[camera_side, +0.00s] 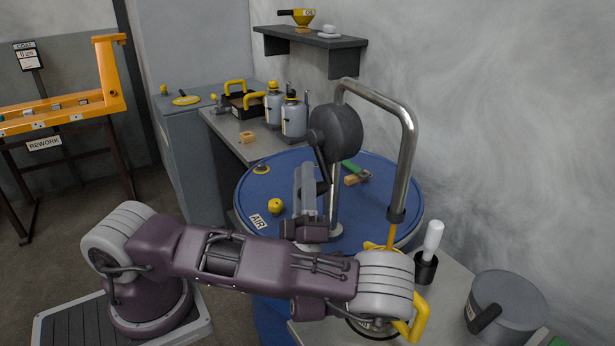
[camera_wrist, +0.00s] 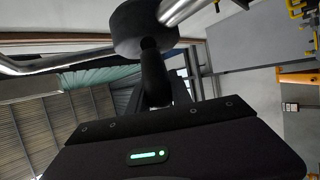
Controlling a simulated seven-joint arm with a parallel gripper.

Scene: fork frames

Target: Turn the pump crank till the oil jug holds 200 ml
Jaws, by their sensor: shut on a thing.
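The pump's dark round body (camera_side: 335,132) stands on the blue drum (camera_side: 398,188), with a bent metal spout pipe (camera_side: 408,150) arching to the right. Its crank arm (camera_side: 317,157) slants down to a dark handle (camera_side: 322,187). My gripper (camera_side: 308,188) is shut on this crank handle. In the wrist view the pump body (camera_wrist: 140,28) is above and the dark crank handle (camera_wrist: 155,80) runs down behind my gripper's housing. The oil jug is mostly hidden behind my arm below the spout; a yellow handle (camera_side: 419,312), seemingly its own, shows. Its oil level cannot be read.
A black cup (camera_side: 426,268) with a white-handled tool and a grey lidded pot (camera_side: 508,305) stand at right. A yellow knob (camera_side: 276,206), a green-handled tool (camera_side: 352,168) and a wooden block (camera_side: 355,180) lie on the drum. Bottles (camera_side: 293,118) stand on the bench behind.

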